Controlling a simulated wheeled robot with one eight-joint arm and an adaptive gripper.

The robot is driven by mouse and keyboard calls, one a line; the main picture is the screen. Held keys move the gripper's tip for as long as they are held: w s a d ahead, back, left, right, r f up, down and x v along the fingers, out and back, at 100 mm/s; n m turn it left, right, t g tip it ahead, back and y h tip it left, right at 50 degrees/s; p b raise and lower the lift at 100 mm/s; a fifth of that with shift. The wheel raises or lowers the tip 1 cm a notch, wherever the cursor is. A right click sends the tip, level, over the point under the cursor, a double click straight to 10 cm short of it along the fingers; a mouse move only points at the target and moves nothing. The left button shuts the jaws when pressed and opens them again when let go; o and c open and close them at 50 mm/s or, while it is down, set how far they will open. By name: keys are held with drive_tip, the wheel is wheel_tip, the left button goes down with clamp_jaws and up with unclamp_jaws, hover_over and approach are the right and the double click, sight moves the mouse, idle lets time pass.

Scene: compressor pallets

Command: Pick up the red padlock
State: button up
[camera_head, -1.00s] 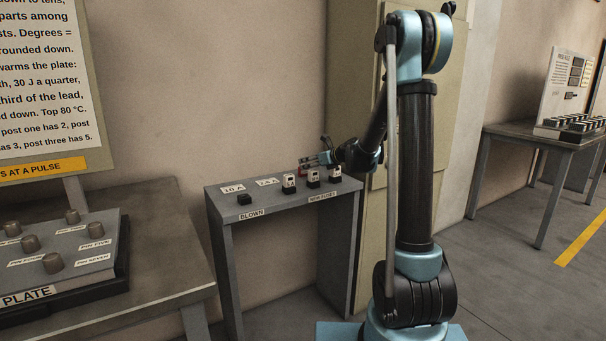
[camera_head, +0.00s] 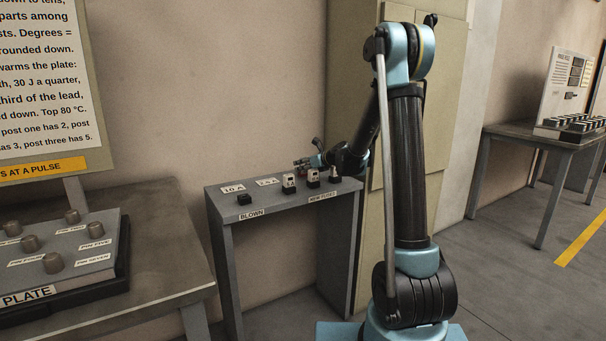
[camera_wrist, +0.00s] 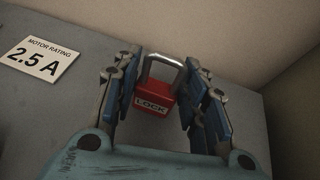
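The red padlock (camera_wrist: 153,99) shows in the wrist view, with a grey metal shackle and a white "LOCK" label on its body. It is at the grey table top (camera_wrist: 85,110), near the wall. My gripper (camera_wrist: 162,88) is open, with one blue finger on each side of the padlock. I see no clear grip on it; whether a finger touches it I cannot tell. In the head view my gripper (camera_head: 302,163) is low over the back of the small grey table (camera_head: 270,203), and the padlock is too small to make out surely.
A "MOTOR RATING 2.5 A" card (camera_wrist: 41,60) lies left of the padlock. A plate with knobs (camera_head: 60,255) stands on the left bench. The wall is close behind.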

drive_tip(key=shift+r, duration=0.1)
wheel_tip(320, 180, up, 10)
drive_tip(key=shift+f, duration=0.1)
idle(0.7)
idle(0.4)
